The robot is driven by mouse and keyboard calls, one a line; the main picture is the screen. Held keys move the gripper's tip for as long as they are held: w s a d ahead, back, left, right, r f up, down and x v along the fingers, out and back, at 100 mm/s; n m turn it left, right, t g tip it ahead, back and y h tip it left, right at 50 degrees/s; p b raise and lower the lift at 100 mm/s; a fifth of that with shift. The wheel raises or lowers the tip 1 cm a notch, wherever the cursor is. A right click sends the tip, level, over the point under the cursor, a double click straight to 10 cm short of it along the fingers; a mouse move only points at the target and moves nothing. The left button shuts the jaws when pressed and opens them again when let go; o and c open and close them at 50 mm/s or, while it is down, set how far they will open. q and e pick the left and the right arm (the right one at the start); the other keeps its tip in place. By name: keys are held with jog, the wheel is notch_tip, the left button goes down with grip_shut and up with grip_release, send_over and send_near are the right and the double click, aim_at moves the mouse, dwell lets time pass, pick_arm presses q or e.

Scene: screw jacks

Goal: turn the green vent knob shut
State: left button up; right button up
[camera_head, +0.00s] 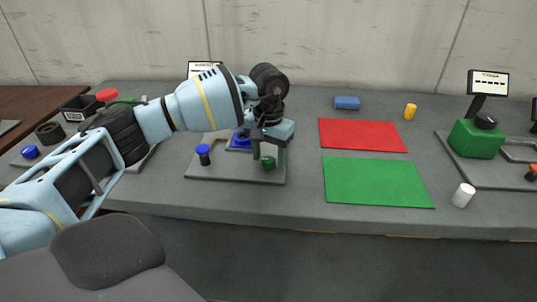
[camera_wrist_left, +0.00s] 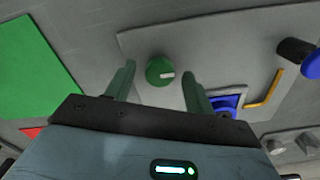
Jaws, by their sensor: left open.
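The green vent knob (camera_head: 268,163) sits on the grey base plate (camera_head: 220,175) of the middle fixture. In the left wrist view the green knob (camera_wrist_left: 159,71) is round and has a pale pointer mark aimed to the right. My left gripper (camera_head: 268,154) is open above the knob and points down. In the left wrist view the left gripper's fingers (camera_wrist_left: 158,75) stand on either side of the knob, with clear gaps. I cannot tell how far above it the fingertips are. My right gripper is not in view.
A post with a blue cap (camera_head: 203,151) and a blue part (camera_head: 240,141) stand on the same plate, left of the knob. A yellow bent rod (camera_wrist_left: 265,92) lies nearby. Green (camera_head: 375,182) and red (camera_head: 360,135) mats lie to the right.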

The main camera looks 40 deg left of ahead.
aim_at(268, 160)
pick_arm(q)
notch_tip(268, 160, up, 8)
jog(key=shift+f, duration=0.1)
dwell(0.4)
jog(key=shift+s+f, duration=0.1)
dwell(0.4)
